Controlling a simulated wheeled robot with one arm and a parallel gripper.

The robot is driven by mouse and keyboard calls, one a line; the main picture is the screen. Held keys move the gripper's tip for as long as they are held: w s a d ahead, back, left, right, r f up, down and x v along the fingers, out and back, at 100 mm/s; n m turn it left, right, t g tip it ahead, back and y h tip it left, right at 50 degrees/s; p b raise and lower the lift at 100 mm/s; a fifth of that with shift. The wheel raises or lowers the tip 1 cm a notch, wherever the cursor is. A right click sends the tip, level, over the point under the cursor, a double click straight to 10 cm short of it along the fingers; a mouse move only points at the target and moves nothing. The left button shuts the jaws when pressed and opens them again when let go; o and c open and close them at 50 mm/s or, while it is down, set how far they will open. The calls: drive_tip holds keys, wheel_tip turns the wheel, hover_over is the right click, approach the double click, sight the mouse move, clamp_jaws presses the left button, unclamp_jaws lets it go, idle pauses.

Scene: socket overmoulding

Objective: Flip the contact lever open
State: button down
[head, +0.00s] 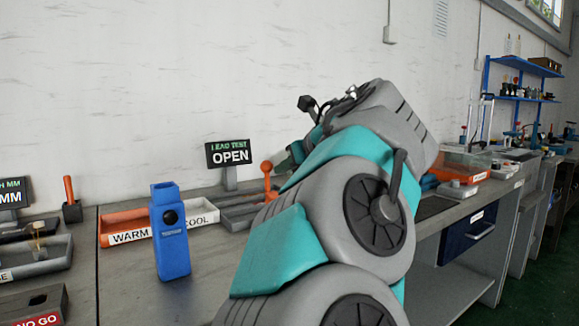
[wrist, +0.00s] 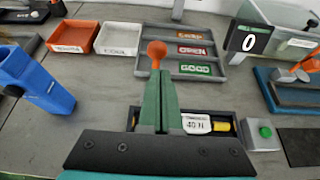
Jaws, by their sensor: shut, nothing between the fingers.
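A lever with an orange ball knob (wrist: 157,50) stands just beyond my gripper's fingertips in the wrist view. In the head view the orange knob (head: 267,166) shows on an upright stem, left of my arm. My gripper (wrist: 158,78) has its green fingers together and empty, pointing at the knob; I cannot tell whether they touch it. A dark fixture (wrist: 222,115) with a white "40 N" label and yellow parts lies partly hidden behind my gripper. The lead test display (head: 229,152) reads OPEN. My gripper is mostly hidden behind my arm in the head view.
A blue holder (head: 170,232) stands at left, by the orange WARM tray (head: 125,230) and white COOL tray (head: 203,218). A grey tray (wrist: 148,36) with SCRAP, OPEN and GOOD sections lies behind the knob. Right are a "0" display (wrist: 249,38), green button (wrist: 265,132) and another orange handle (wrist: 309,64).

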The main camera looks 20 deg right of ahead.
wheel_tip(320, 180, up, 10)
drive_tip(key=p, duration=0.1)
drive_tip(key=shift+w+d+r+p, duration=0.15)
drive_tip(key=shift+w+r+p, duration=0.1)
drive_tip(key=shift+w+p, duration=0.05)
idle(0.5)
